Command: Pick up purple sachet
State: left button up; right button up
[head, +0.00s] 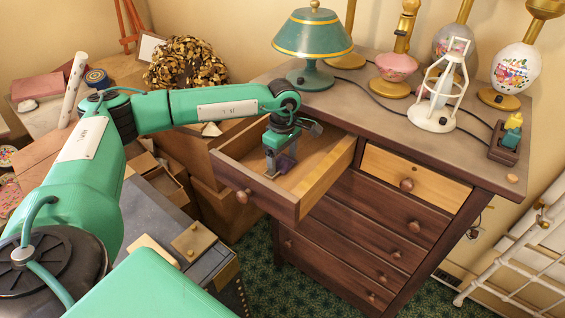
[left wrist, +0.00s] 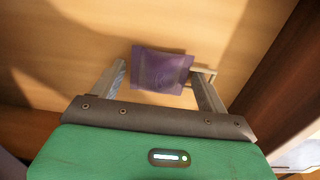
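The purple sachet (left wrist: 162,70) lies on the wooden floor of the open top-left drawer (head: 318,185). In the left wrist view it is a small dark purple packet, just ahead of and partly between the fingers. In the head view it shows as a small purple patch (head: 287,163) beside the gripper. My left gripper (left wrist: 162,72) points down into the drawer with its two fingers apart, one on each side of the sachet; it also shows in the head view (head: 275,160). I cannot tell whether either finger touches the sachet. My right gripper is out of view.
The drawer's front and side walls surround the gripper. On the dresser top (head: 350,100) stand a teal lamp (head: 315,40), several other lamps and a white lamp frame (head: 440,95). Boxes crowd the left.

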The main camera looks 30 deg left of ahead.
pick_arm(q)
jog(key=c, duration=0.8)
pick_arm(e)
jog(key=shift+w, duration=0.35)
pick_arm(q)
jog(key=shift+o, duration=0.2)
jog(key=shift+r, duration=0.1)
